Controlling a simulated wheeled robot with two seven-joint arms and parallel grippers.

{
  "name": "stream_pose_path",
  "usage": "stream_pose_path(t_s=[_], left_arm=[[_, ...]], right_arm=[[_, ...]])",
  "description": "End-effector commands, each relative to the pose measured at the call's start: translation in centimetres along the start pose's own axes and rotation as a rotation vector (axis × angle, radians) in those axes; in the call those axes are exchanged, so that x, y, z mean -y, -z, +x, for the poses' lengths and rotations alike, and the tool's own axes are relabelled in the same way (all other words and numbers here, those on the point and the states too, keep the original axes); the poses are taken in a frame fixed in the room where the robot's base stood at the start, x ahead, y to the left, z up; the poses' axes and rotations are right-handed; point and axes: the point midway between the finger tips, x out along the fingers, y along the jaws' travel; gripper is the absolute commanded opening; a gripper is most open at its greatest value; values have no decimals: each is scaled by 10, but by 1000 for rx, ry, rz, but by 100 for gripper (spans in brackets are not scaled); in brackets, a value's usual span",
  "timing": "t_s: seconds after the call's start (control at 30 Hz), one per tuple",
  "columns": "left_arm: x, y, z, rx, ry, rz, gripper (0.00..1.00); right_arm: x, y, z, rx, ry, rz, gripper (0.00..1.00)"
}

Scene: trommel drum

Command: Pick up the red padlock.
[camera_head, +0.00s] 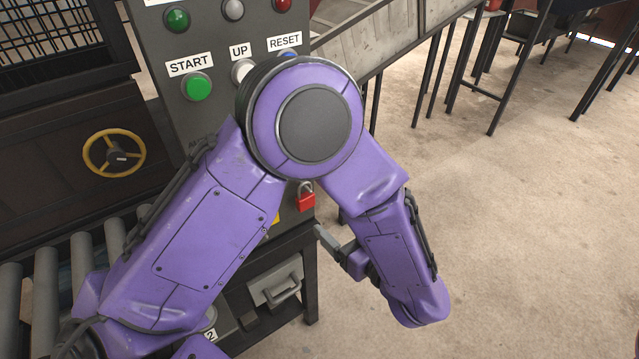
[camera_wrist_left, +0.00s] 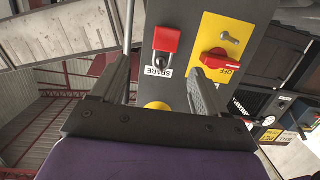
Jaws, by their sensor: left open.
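The red padlock (camera_head: 306,202) hangs by its grey shackle on the side of the grey control panel (camera_head: 232,130). In the left wrist view the padlock (camera_wrist_left: 166,39) appears upside down, red body above the shackle, near a white SPARE label (camera_wrist_left: 159,64). My left gripper (camera_head: 322,232) is just below and right of the padlock in the head view, partly hidden by my forearm. In the wrist view its two fingers (camera_wrist_left: 160,62) are spread on either side of the padlock's line, with nothing between them; the padlock lies beyond the fingertips. My right gripper is out of view.
A yellow plate with a red OFF switch (camera_wrist_left: 220,60) is beside the padlock, close to one finger. Green START button (camera_head: 196,87), yellow handwheel (camera_head: 114,153) and rollers (camera_head: 46,290) are at the left. Open floor (camera_head: 520,220) lies right.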

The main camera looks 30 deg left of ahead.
Motion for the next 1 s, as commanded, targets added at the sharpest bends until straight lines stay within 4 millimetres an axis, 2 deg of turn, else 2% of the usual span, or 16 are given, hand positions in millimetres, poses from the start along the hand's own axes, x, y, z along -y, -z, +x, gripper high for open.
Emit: stream_pose_path(t_s=[0.2,0.37,0.6,0.83,0.87,1.0], left_arm=[[1,1,39,2,5,3,74],[2,2,58,2,4,3,74],[4,3,98,2,3,2,74],[4,2,102,1,2,2,74],[4,2,102,1,2,2,71],[4,2,102,1,2,1,26]], right_arm=[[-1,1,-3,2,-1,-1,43],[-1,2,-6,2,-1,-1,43],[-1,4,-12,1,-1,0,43],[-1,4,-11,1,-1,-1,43],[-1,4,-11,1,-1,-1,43],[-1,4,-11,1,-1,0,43]])
